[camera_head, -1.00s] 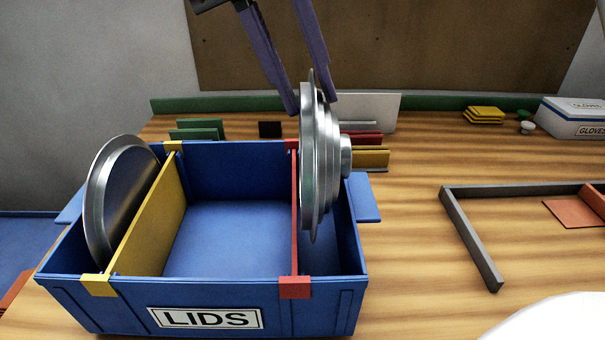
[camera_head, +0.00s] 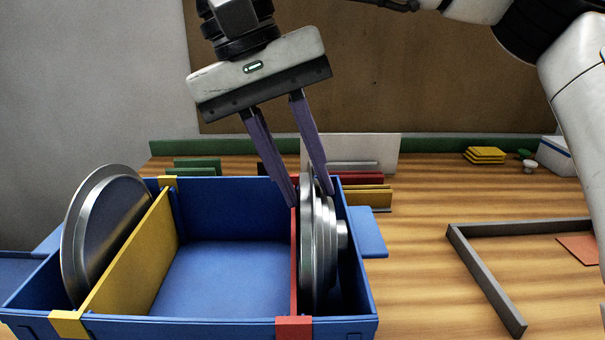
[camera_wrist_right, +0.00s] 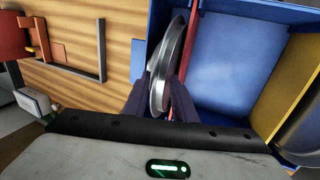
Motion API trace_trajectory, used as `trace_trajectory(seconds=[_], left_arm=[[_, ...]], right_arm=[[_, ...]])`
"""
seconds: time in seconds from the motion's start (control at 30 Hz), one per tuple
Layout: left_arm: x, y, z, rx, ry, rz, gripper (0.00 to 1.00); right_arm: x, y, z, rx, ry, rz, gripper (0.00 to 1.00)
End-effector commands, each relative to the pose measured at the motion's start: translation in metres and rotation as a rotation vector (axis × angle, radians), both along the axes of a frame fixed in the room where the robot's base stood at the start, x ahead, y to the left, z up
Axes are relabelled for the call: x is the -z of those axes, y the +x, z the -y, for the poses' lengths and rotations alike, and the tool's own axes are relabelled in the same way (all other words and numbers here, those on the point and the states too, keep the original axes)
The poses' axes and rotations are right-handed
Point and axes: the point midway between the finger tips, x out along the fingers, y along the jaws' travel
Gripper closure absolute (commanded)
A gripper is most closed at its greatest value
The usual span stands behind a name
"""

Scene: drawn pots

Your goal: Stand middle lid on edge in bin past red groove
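The blue bin (camera_head: 226,244) has a yellow divider (camera_head: 140,257) and a red divider (camera_head: 294,262). A silver stepped lid with a knob (camera_head: 320,238) stands nearly upright on edge inside the bin, just right of the red divider. My right gripper (camera_head: 309,198) points down with its two purple fingers on either side of the lid's upper rim, shut on it. The right wrist view also shows the lid (camera_wrist_right: 172,65) between the fingers. Its lower edge is partly hidden, so I cannot tell whether it touches the bin floor. My left gripper is not in view.
A larger silver lid (camera_head: 100,230) leans in the compartment left of the yellow divider. The middle compartment is empty. Green, red and yellow racks and a white panel (camera_head: 360,148) stand behind the bin. A grey frame (camera_head: 487,280) lies on the table to the right.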

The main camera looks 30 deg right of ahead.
Motion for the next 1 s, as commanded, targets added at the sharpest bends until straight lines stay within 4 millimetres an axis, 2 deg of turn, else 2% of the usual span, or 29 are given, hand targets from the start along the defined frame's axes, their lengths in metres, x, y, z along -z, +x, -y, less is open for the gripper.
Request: trace_trajectory(seconds=[0.03, 0.1, 0.47, 0.57, 0.8, 1.0], left_arm=[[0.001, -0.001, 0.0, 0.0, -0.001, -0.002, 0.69], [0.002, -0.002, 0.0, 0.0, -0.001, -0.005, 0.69], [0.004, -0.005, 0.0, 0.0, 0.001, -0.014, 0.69], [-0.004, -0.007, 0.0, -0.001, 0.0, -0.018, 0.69], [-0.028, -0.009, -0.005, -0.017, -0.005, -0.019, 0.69], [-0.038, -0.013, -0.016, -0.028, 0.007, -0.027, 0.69]], right_arm=[[0.0, 0.0, 0.0, 0.0, 0.0, -0.001, 0.67], [0.0, 0.0, 0.0, 0.0, 0.0, -0.001, 0.56], [-0.005, 0.0, -0.001, -0.001, 0.0, 0.001, 0.56], [-0.02, 0.003, -0.004, 0.0, -0.001, 0.0, 0.56], [-0.071, 0.012, -0.019, 0.0, -0.003, 0.002, 0.56], [-0.103, 0.019, -0.03, -0.001, -0.002, -0.002, 0.56]])
